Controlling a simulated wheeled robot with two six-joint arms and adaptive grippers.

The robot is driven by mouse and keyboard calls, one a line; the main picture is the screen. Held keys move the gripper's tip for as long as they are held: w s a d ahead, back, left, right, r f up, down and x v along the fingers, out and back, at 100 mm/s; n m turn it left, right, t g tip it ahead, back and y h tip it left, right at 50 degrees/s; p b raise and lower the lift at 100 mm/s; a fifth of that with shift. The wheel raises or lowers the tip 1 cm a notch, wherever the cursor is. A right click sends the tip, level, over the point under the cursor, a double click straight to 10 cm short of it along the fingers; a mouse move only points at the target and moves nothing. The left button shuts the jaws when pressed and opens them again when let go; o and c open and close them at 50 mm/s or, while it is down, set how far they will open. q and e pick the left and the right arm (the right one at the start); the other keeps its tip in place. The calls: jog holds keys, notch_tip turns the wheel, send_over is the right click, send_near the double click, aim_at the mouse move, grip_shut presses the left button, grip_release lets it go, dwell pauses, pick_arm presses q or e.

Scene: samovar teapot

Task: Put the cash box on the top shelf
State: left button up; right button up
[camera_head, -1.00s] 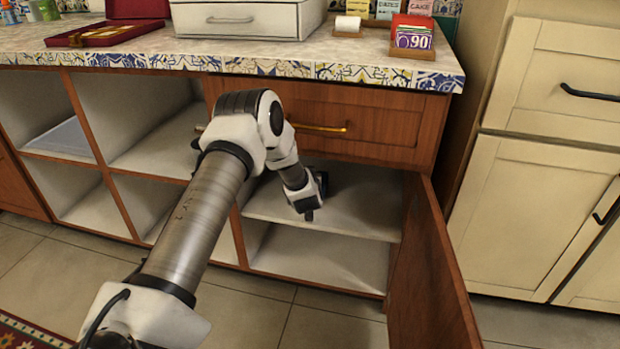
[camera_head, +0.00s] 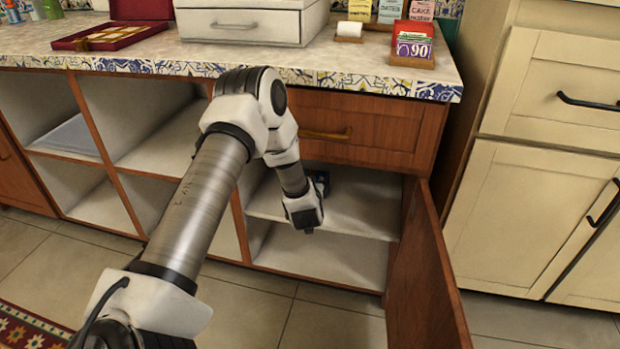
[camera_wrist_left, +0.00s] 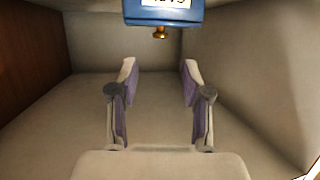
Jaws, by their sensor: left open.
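The cash box (camera_head: 321,182), a small dark blue block, is on the upper shelf (camera_head: 355,205) of the open cabinet, partly hidden behind my left wrist. In the left wrist view a blue box (camera_wrist_left: 165,14) with a white label and brass knob shows at the top edge, cut off by the frame. My left gripper (camera_wrist_left: 159,75) is open and empty, with the box beyond its fingertips and apart from them. In the head view the left wrist is at the cabinet opening, its fingers hidden. My right gripper is not in view.
The cabinet door (camera_head: 428,270) stands open on the right. A closed drawer (camera_head: 355,130) is above the opening. The lower shelf (camera_head: 330,262) is empty. The counter holds a white drawer box (camera_head: 245,22), an open red case (camera_head: 108,35) and a card holder (camera_head: 413,45).

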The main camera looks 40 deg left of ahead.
pick_arm(q)
jog(key=s+d+f+m+g+h, duration=0.25)
jog(key=s+d+f, duration=0.35)
jog(key=s+d, duration=0.3)
jog(key=s+d+f+m+g+h, duration=0.2)
jog(key=s+d+f+h, duration=0.2)
jog(key=s+d+f, duration=0.5)
jog(key=s+d+m+g+h, duration=0.1)
jog(key=s+d+g, duration=0.2)
jog(key=s, duration=0.6)
jog(key=s+d+m+g+h, duration=0.1)
jog(key=s+d+m+g, duration=0.1)
jog(key=s+d, duration=0.5)
jog(key=shift+s+d+f+g+h+p, duration=0.15)
jog(key=shift+s+f+g+h+p, duration=0.2)
jog(key=shift+s+g, duration=0.5)
